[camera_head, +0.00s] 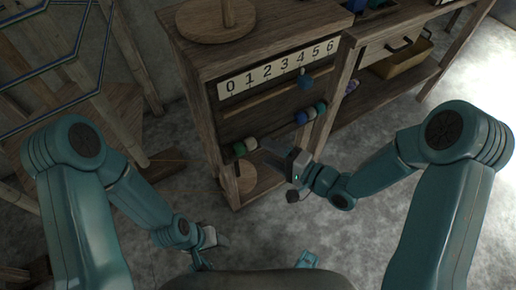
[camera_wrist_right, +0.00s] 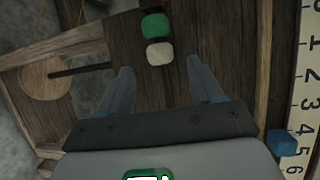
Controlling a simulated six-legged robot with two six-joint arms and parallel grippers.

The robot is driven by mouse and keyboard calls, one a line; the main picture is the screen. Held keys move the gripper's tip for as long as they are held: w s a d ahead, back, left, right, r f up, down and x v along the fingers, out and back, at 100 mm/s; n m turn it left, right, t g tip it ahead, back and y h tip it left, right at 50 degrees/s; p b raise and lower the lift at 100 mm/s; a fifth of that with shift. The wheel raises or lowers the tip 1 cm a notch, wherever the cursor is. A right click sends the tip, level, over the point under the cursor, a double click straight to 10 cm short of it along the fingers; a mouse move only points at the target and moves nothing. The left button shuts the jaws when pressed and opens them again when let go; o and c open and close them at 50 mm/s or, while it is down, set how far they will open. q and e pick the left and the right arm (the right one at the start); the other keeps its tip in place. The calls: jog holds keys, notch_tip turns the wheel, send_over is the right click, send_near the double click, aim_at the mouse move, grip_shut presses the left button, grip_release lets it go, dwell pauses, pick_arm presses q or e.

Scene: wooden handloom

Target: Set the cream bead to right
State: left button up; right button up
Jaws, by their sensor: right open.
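The cream bead (camera_head: 251,144) sits on a rod across the front of the wooden cabinet, right of a green bead (camera_head: 239,149). In the right wrist view the cream bead (camera_wrist_right: 160,53) lies just beyond the fingertips, with the green bead (camera_wrist_right: 155,25) beside it. My right gripper (camera_head: 268,151) is open and empty. Its fingers (camera_wrist_right: 160,68) point at the cream bead, one on each side, and seem short of it. Farther right on the rod are a blue bead (camera_head: 301,118), a pale bead (camera_head: 311,112) and a green bead (camera_head: 321,107). My left gripper (camera_head: 212,238) hangs low, away from the beads; its fingers are unclear.
A number strip (camera_head: 278,69) marked 0 to 6 runs above the rod, with a blue marker (camera_head: 305,81) under about 4. A round wooden disc (camera_head: 216,20) lies on top. A shelf unit with a drawer stands right. The rod between the bead groups is clear.

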aim_at(256, 146)
jog(key=shift+x, duration=2.3)
grip_shut()
jog(key=w+d, duration=0.2)
jog(key=d, duration=0.1)
jog(key=w+d+p, duration=0.1)
jog(key=w+d, duration=0.1)
jog(key=d, duration=0.2)
jog(key=w+d+p, duration=0.1)
jog(key=w+d, duration=0.1)
jog(key=d, duration=0.2)
jog(key=shift+w+r, duration=0.1)
jog(key=shift+w, duration=0.2)
jog(key=shift+w+d, duration=0.25)
jog(key=shift+d, duration=0.3)
grip_release()
jog(key=shift+d, duration=0.1)
